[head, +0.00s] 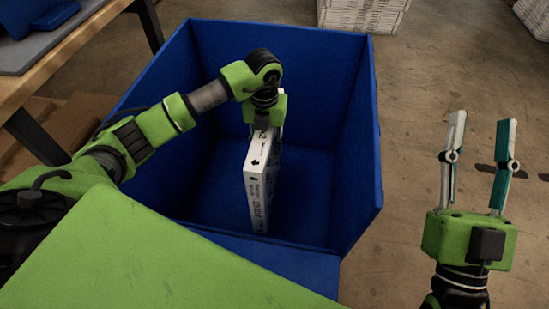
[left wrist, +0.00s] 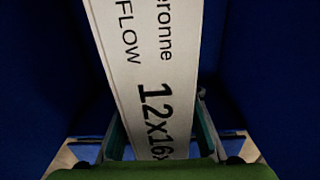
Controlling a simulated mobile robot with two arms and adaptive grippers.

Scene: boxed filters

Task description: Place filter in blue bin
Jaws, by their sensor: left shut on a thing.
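The filter (head: 260,180) is a thin white box with black print and arrows, standing upright on its narrow side inside the blue bin (head: 372,150). My left gripper (head: 266,124) reaches down into the bin and is shut on the filter's upper edge; its fingers are mostly hidden in the head view. In the left wrist view the filter (left wrist: 155,75) runs between the two fingers, its printed edge facing the camera. I cannot tell whether the filter touches the bin floor. My right gripper (head: 480,165) is open and empty, to the right of the bin.
A wooden table (head: 85,40) with a grey board and blue things stands at the upper left. Stacks of white boxes (head: 362,14) stand behind the bin. Brown cardboard (head: 50,135) lies left of the bin. The concrete floor (head: 450,60) at the right is mostly clear.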

